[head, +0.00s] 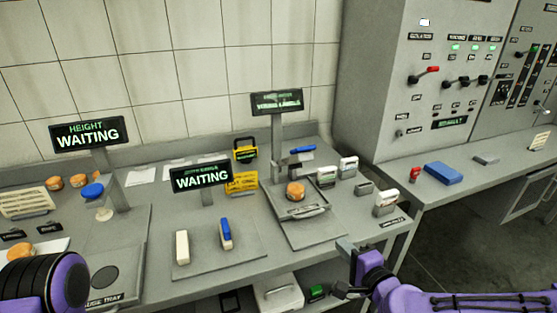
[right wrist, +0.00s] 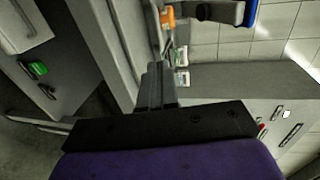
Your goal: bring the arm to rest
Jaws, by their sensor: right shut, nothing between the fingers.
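My right gripper (head: 346,247) is at the front edge of the table, at the lower middle right of the head view. Its purple arm comes in from the lower right. In the right wrist view its fingers (right wrist: 158,82) are together with nothing between them. It is apart from the small cheese wheel (head: 295,191), which sits on a grey stand behind it. Of my left arm only a purple and black link (head: 45,283) shows at the lower left; its gripper is out of the picture.
Several cheese wheels (head: 54,183) are at the left. A control cabinet (head: 385,90) and blue box (head: 443,173) stand right.

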